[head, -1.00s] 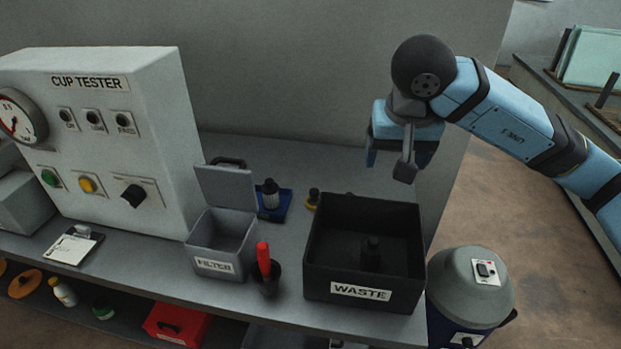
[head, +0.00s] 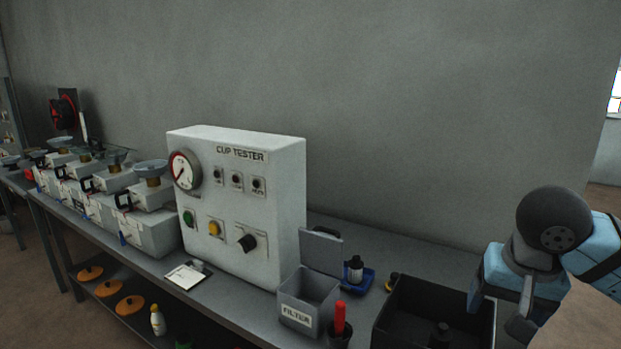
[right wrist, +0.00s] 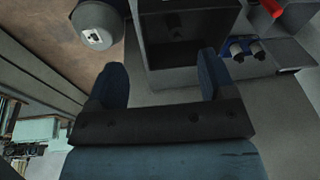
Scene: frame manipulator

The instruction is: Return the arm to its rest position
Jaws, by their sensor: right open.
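My right arm comes in at the right edge of the head view. Its gripper (head: 499,306) hangs beside the right end of the black waste box (head: 395,312), with its fingers apart and nothing between them. In the right wrist view the gripper (right wrist: 160,75) shows two blue-grey fingers spread wide, with the waste box (right wrist: 182,78) beyond them. My left arm and gripper are not in view.
The white cup tester (head: 275,205) stands mid-bench, left of the grey filter bin (head: 297,312) and a red-handled tool (head: 340,318). Several machines line the bench at left. A grey-lidded drum (right wrist: 97,25) stands on the floor beside the bench.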

